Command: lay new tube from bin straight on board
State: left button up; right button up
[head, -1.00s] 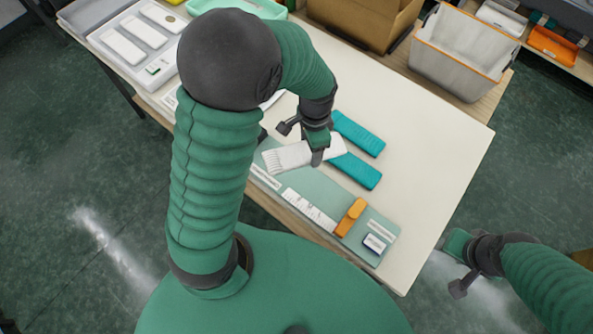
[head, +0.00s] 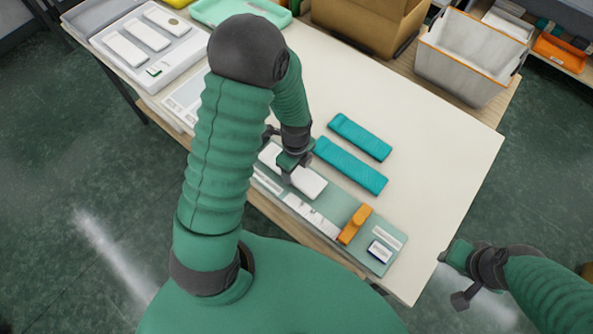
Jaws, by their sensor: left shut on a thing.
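My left gripper (head: 284,160) is shut on a white tube (head: 311,185), with its fingers around the tube's middle. The tube lies along the length of the green board (head: 333,196), over its upper left part. I cannot tell whether it touches the board. Two teal ribbed pieces, one nearer (head: 352,166) and one farther (head: 361,138), lie side by side on the table just beyond the board. An orange block (head: 355,224) sits across the board's right part. My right gripper (head: 456,277) is open and empty, off the table's right edge.
A grey bin with an orange rim (head: 462,62) and a cardboard box (head: 365,22) stand at the back. A grey tray with white pieces (head: 185,52) and a mint tray (head: 215,10) are at the far left. The cream table (head: 440,150) is clear on the right.

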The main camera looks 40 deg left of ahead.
aim_at(296, 172)
pick_arm(q)
jog(key=shift+d+f, duration=0.15)
jog(key=shift+f, duration=0.5)
jog(key=shift+f, duration=0.15)
jog(key=o, duration=1.3)
notch_tip(296, 172, up, 12)
jog(key=s+d+r+n+t, duration=0.1)
jog(key=d+n, duration=0.1)
jog(key=n, duration=0.4)
jog(key=s+d+r+n, duration=0.1)
jog(key=s+d+n, duration=0.1)
jog(key=n, duration=0.4)
jog(key=s+d+r+n+t, duration=0.1)
jog(key=d+n, duration=0.1)
jog(key=n, duration=0.4)
jog(key=shift+s+r+n+t, duration=0.15)
jog(key=shift+s+n+t, duration=0.15)
jog(key=shift+n, duration=0.1)
